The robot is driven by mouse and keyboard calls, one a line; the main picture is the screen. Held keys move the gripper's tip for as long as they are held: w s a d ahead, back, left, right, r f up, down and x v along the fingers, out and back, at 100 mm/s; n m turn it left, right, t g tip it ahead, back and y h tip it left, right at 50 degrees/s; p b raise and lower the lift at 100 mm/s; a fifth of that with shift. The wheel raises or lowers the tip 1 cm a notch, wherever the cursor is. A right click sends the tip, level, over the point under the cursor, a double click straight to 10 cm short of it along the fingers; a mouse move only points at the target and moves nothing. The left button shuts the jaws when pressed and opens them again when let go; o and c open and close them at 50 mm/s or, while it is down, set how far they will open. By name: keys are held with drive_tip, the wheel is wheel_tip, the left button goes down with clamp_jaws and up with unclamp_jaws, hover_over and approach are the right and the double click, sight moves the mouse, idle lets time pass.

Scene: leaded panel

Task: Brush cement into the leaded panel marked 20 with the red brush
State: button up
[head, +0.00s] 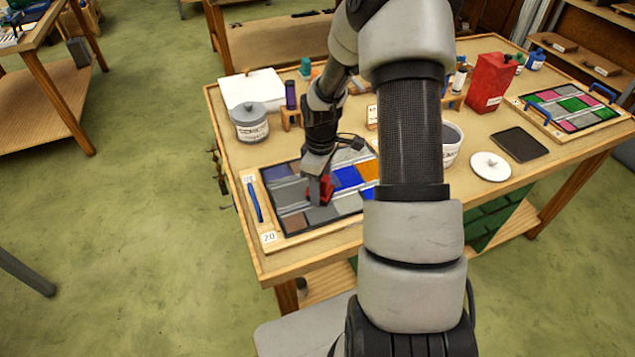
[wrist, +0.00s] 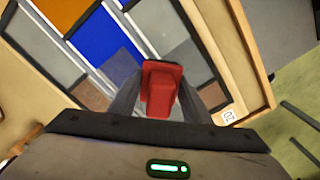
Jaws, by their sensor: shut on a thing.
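The leaded panel marked 20 (head: 292,225) lies in a wooden tray near the left front of the table, with grey, blue, orange and brown panes between lead strips. Its number label (head: 268,237) is at the tray's near left corner and also shows in the wrist view (wrist: 228,117). My gripper (head: 318,190) is shut on the red brush (head: 326,189), low over the middle of the panel. In the wrist view the red brush (wrist: 160,88) sits between both fingers. Its bristles are hidden, so I cannot tell whether they touch the glass.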

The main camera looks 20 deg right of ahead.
sight(326, 199)
drive_tip(key=shift+s, duration=0.3)
drive_tip(key=shift+s, duration=1.5)
drive_tip(key=shift+s, duration=0.1)
drive_tip(key=shift+s, duration=1.45)
drive_tip(key=shift+d+p, duration=0.45)
drive_tip(key=shift+d, duration=0.8)
drive_tip(key=shift+d, duration=0.1)
